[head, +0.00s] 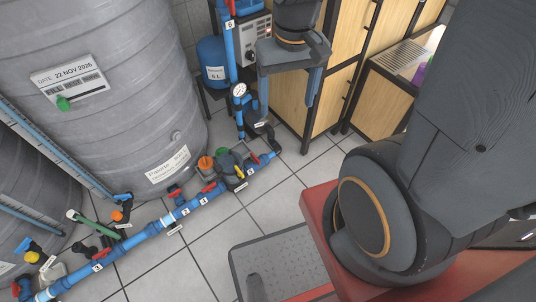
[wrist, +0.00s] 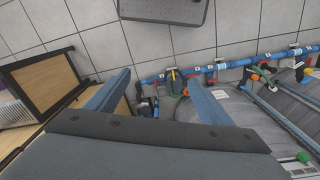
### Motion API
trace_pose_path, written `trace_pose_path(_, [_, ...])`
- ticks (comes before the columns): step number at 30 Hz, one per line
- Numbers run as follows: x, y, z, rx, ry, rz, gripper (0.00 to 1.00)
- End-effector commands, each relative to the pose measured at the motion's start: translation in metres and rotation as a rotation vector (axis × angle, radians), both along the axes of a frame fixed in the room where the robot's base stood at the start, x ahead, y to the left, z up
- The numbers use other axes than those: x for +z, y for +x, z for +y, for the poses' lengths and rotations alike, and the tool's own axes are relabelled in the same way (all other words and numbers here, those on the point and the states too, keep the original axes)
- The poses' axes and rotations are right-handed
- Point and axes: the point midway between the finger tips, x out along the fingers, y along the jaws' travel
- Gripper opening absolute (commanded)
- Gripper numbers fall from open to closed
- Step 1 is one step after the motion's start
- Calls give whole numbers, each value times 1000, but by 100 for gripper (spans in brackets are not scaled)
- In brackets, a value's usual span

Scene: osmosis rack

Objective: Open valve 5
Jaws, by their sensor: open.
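My gripper (head: 287,100) is open and empty, its two fingers pointing down above the far end of the floor piping, in front of the wooden cabinet. It also shows in the wrist view (wrist: 158,78), with the fingers spread apart. A blue pipe (head: 152,231) runs along the floor with several red-handled valves, one near its middle (head: 174,192) and one lower left (head: 107,251). A label reading 6 (head: 230,24) is on the upright pipe.
Large grey tanks (head: 120,125) stand behind the pipe. A blue vessel (head: 213,62), a gauge (head: 240,90) and a wooden cabinet (head: 345,95) surround my gripper. A grey ribbed platform (head: 275,270) lies in front; tiled floor (head: 215,235) between is clear.

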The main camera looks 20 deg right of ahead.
Motion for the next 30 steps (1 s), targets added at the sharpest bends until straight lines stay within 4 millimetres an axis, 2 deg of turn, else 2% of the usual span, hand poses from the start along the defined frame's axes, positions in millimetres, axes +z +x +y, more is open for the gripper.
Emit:
trace_pose_path(1, [-21,11,2,-20,1,3,84])
trace_pose_path(2, [-30,18,3,-36,1,3,86])
trace_pose_path(17, [-201,134,2,-393,4,8,86])
trace_pose_path(30, [-369,227,2,-703,6,14,86])
